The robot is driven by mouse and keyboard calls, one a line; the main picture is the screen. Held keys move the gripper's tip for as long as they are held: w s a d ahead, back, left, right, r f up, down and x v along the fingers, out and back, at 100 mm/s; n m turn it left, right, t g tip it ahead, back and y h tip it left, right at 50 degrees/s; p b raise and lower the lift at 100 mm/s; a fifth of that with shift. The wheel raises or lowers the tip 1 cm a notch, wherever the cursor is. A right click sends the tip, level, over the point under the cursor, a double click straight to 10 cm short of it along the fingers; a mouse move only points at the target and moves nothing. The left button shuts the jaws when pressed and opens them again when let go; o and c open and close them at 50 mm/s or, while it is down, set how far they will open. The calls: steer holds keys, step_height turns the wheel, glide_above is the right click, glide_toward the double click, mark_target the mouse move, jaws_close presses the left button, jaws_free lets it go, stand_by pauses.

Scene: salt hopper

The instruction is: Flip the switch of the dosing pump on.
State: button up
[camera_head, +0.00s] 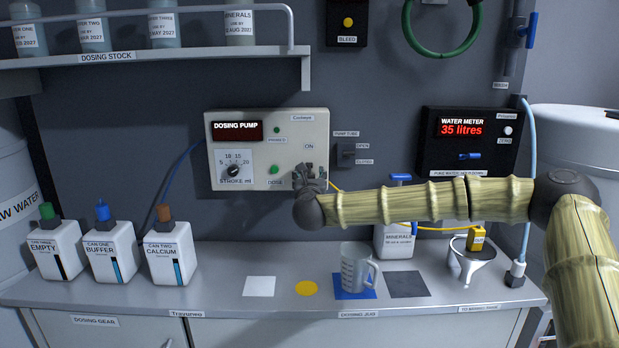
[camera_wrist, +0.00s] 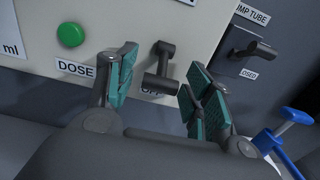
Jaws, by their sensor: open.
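The dosing pump (camera_head: 290,127) is a pale box on the back wall with a red display, a stroke dial and a green dose button. In the wrist view its switch (camera_wrist: 159,80) is a grey lever with a crossbar end, hanging down toward the partly covered OFF label (camera_wrist: 152,91). The ON label (camera_head: 308,146) shows above in the head view. My gripper (camera_wrist: 163,68) is open, its teal-padded fingers on either side of the lever, with no clear contact. In the head view my gripper (camera_head: 312,180) covers most of the switch.
The green dose button (camera_wrist: 70,35) is just left of my left finger. The pump tube valve (camera_head: 346,154) is close by on the right. Below stand a clear dosing jug (camera_head: 355,268) and a minerals can (camera_head: 393,241) with a blue top.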

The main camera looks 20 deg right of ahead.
steer(key=c, duration=1)
steer(key=shift+c, duration=0.2)
